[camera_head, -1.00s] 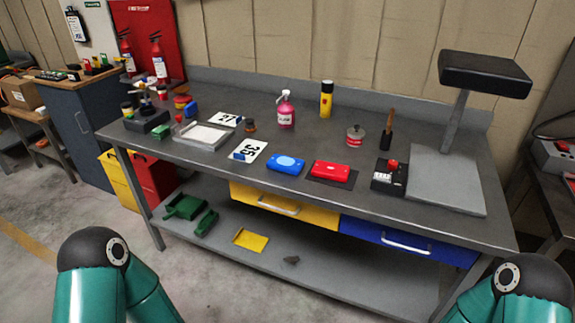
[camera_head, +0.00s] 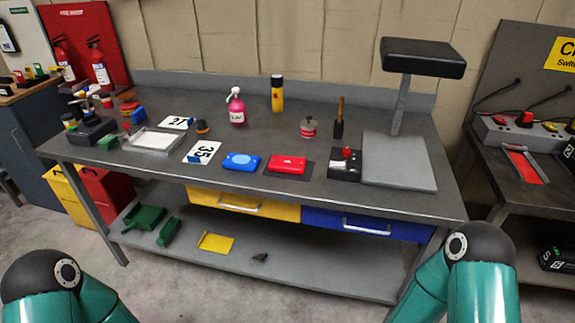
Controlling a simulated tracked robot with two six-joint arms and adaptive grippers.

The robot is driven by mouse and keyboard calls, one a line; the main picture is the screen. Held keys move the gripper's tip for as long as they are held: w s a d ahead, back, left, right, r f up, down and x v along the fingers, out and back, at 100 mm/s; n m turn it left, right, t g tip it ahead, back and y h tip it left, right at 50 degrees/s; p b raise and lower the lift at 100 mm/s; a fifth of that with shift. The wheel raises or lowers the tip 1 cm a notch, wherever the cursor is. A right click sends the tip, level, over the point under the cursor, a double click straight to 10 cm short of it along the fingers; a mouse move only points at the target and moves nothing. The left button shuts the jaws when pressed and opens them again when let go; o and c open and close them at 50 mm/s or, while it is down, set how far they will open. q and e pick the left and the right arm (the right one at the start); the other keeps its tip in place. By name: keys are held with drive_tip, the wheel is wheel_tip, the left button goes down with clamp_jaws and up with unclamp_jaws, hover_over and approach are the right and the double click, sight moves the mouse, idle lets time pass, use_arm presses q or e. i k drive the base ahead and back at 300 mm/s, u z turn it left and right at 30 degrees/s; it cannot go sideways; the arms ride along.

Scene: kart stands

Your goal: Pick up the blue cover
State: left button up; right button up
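The blue cover (camera_head: 242,162), a flat rounded piece with a lighter oval on top, lies on the grey workbench (camera_head: 270,135) near its front edge. It sits between a white number card marked 35 (camera_head: 203,152) and a red cover-like piece (camera_head: 287,164) on a dark mat. Nothing touches the blue cover from above. Only teal and black links of my two arms show at the lower left and lower right, well in front of the bench. Neither gripper is in the picture.
A white-lined tray (camera_head: 153,140) stands left on the bench. A pink spray bottle (camera_head: 237,108) and a yellow can (camera_head: 277,94) stand behind. A black box (camera_head: 345,165) and a padded stand (camera_head: 400,172) are at right. A yellow drawer (camera_head: 243,204) and blue drawer (camera_head: 367,225) sit below.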

sight(246, 163)
drive_tip(key=u, duration=0.15)
drive_tip(key=i, duration=1.05)
drive_tip(key=u, duration=0.4)
